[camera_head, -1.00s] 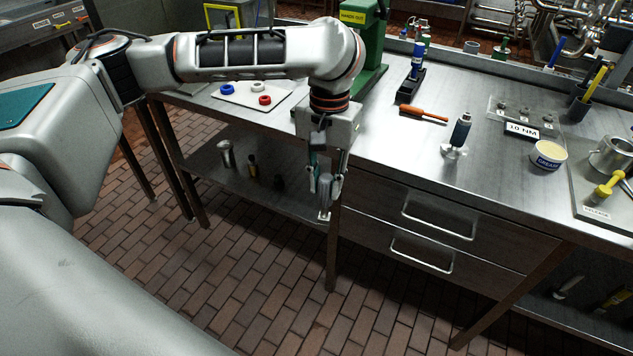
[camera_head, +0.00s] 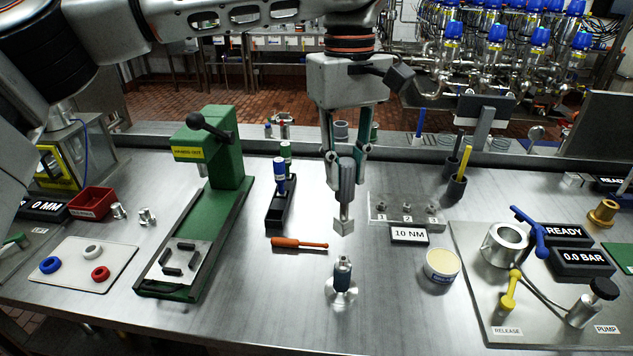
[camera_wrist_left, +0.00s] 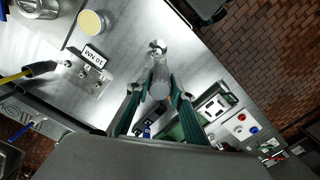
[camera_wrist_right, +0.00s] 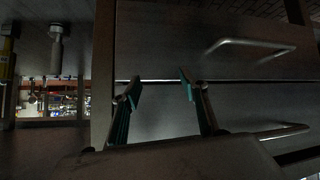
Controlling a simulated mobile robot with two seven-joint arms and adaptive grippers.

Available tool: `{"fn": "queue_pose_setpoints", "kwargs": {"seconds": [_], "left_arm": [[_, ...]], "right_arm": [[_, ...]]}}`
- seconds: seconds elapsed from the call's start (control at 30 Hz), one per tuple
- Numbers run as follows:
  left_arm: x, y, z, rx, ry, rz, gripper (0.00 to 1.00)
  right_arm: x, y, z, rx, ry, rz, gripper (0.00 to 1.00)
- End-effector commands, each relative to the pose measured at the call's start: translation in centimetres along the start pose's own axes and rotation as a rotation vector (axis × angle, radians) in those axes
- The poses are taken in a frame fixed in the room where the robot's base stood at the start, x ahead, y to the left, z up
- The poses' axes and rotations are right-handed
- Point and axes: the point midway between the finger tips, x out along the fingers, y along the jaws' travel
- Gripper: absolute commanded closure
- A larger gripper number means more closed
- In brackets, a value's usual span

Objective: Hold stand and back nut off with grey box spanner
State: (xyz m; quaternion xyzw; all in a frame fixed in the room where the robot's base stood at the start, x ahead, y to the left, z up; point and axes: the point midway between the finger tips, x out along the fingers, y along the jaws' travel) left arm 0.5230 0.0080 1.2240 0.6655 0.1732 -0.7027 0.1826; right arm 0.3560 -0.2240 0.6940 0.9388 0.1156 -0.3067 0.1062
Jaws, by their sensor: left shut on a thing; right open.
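My left gripper (camera_head: 345,172) is shut on the grey box spanner (camera_head: 345,200), which hangs upright with a block-shaped lower end. The spanner is above and slightly behind the small stand (camera_head: 342,298), with a visible gap between them. The stand has a round silver foot and a dark blue-grey upright body; I cannot make out the nut clearly. In the left wrist view, the spanner (camera_wrist_left: 159,82) points toward the stand (camera_wrist_left: 157,45). My right gripper (camera_wrist_right: 160,87) is open and empty in front of the bench drawers; it is not in the head view.
An orange-handled tool (camera_head: 299,243) lies left of the stand. A green press (camera_head: 205,190) stands further left. A tub (camera_head: 442,265), the 10 NM sign (camera_head: 409,235) and a pump plate (camera_head: 478,300) are to the right. Drawer fronts (camera_wrist_right: 215,105) face my right gripper.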

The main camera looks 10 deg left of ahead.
Motion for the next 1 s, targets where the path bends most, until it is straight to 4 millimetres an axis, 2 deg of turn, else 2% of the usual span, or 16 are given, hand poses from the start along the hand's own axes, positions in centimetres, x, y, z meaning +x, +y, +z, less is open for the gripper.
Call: {"fn": "queue_pose_setpoints", "kwargs": {"seconds": [0.1,0.27,0.37,0.57,0.67,0.8,1.0], "left_arm": [[-0.7,0.5,0.5,-0.014,0.002,0.0,1.0],[-0.8,0.6,0.6,-0.018,0.001,0.0,1.0],[-0.8,0.6,0.5,-0.017,0.001,0.0,1.0],[-0.8,0.5,0.5,-0.016,0.001,0.001,1.0],[-0.8,0.5,0.5,-0.016,0.001,0.001,1.0],[-0.8,0.5,0.5,-0.016,0.001,0.001,1.0],[-0.8,0.5,0.5,-0.016,0.001,0.001,1.0]], "right_arm": [[-0.3,0.0,0.4,0.003,-0.011,0.001,0.56],[-0.4,-0.4,0.5,0.019,-0.006,-0.008,0.56],[-0.8,-1.0,-0.1,0.072,0.031,-0.032,0.56],[-3.2,-3.3,-2.8,0.341,0.177,-0.141,0.56],[-5.1,-4.8,-5.4,0.533,0.259,-0.222,0.56],[-7.3,-7.9,-10.1,0.736,0.323,-0.354,0.56],[-10.1,-13.2,-17.1,0.847,0.335,-0.533,0.56]]}}
